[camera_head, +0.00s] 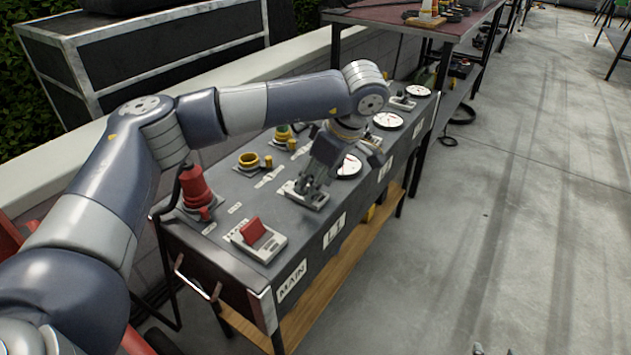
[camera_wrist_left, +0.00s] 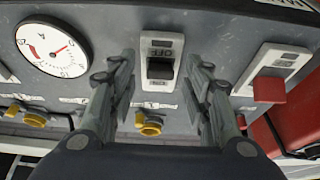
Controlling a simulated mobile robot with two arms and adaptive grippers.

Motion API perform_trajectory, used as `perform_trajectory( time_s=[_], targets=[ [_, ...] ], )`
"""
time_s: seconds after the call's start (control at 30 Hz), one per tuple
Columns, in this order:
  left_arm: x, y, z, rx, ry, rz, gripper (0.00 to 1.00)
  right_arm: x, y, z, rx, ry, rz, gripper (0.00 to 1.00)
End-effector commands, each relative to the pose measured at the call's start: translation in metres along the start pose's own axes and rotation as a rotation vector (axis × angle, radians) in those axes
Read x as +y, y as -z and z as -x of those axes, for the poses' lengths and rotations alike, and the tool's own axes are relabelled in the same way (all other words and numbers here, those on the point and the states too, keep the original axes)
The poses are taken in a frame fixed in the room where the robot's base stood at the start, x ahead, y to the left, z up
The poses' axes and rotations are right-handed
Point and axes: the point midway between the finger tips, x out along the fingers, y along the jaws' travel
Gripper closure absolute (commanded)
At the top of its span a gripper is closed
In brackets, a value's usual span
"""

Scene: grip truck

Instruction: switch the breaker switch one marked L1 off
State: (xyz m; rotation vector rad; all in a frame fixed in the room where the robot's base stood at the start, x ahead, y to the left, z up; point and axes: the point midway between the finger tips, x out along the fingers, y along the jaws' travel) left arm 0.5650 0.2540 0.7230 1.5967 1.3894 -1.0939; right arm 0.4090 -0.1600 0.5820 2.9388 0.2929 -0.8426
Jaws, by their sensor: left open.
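The L1 breaker switch is a black lever (camera_wrist_left: 160,68) on a light grey plate (camera_head: 297,197), on the panel top behind the L1 label (camera_head: 335,229). Its on or off position is not clear. My left gripper (camera_head: 312,188) is open, pointing down over this switch. In the left wrist view the fingers of this gripper (camera_wrist_left: 161,78) stand on either side of the lever, with a gap on both sides. Contact cannot be told. Two small dark tips at the bottom edge of the head view may be my right gripper (camera_head: 492,351); they are mostly cut off.
The MAIN switch with a red lever (camera_head: 252,229) is close on the near side. A red plug (camera_head: 196,187), yellow sockets (camera_head: 248,161) and round gauges (camera_head: 388,120) share the panel top (camera_head: 220,214). The floor to the right is clear.

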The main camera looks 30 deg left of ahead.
Motion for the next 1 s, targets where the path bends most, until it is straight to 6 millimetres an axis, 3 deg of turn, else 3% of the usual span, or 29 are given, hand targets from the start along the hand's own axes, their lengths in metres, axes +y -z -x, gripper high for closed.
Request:
perform_trajectory(
  time_s=[0.3, 0.5, 0.7, 1.0],
  targets=[
    [0.001, 0.0, 0.065, 0.001, -0.005, 0.0, 0.55, 0.0, 0.0, 0.0, 0.0, 0.0, 0.0, 0.6],
    [0.001, 0.0, 0.096, 0.002, -0.003, 0.0, 0.55, 0.0, 0.0, 0.0, -0.001, 0.0, 0.0, 0.6],
    [0.0, -0.001, 0.111, 0.0, 0.0, -0.001, 0.55, 0.0, 0.0, 0.0, -0.001, -0.001, 0.0, 0.6],
    [0.0, -0.001, 0.113, 0.0, 0.001, -0.001, 0.55, 0.0, 0.0, 0.0, -0.001, -0.001, 0.0, 0.6]
  ],
)
